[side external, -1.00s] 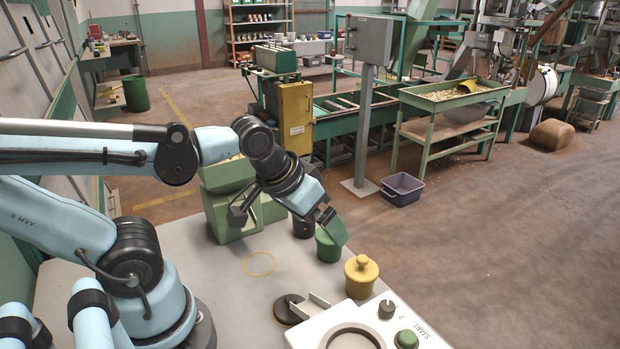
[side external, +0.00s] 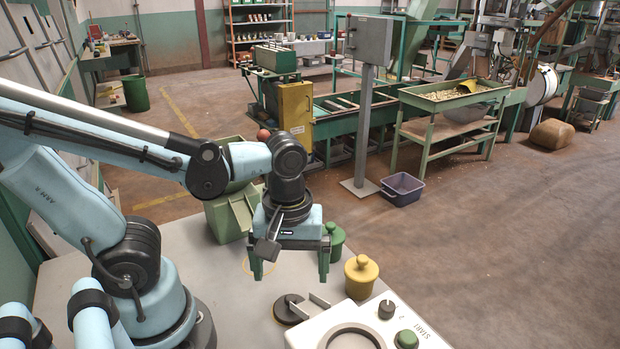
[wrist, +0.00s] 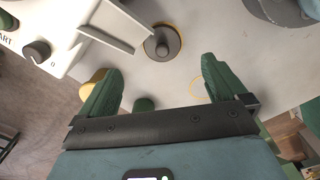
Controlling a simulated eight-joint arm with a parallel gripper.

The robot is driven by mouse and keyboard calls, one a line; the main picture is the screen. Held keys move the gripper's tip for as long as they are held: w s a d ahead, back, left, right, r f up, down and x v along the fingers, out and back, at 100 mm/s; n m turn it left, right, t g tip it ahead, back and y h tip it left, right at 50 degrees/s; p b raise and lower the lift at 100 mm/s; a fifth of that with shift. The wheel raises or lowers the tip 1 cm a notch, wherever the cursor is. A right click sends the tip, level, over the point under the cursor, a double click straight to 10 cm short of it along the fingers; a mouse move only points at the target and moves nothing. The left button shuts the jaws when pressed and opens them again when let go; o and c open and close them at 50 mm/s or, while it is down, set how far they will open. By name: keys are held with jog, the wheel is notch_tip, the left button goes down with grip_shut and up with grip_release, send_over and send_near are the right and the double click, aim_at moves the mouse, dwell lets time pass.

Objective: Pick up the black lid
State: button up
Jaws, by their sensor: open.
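The black lid (side external: 289,309) is a flat dark disc with a knob, lying on the grey table beside the white START panel. In the wrist view the lid (wrist: 172,49) lies beyond the fingertips, roughly between them in the picture, with a thin yellow ring partly visible around it. My gripper (side external: 290,270) is open and empty, fingers pointing down, above the table on the far side of the lid. Its green fingers also show spread apart in the wrist view (wrist: 160,75). Nothing lies between them.
A yellow lidded pot (side external: 361,278) and a green lidded pot (side external: 335,242) stand right of my gripper. The white START panel (side external: 325,336), with pale prongs (side external: 319,301) beside the lid, borders it. A green bin (side external: 230,215) stands behind. The table's left part is clear.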

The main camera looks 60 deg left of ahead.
aim_at(290, 298)
jog(key=shift+a+f, duration=0.2)
jog(key=shift+f, duration=4.1)
jog(key=c, duration=1.1)
jog(key=shift+r, duration=0.15)
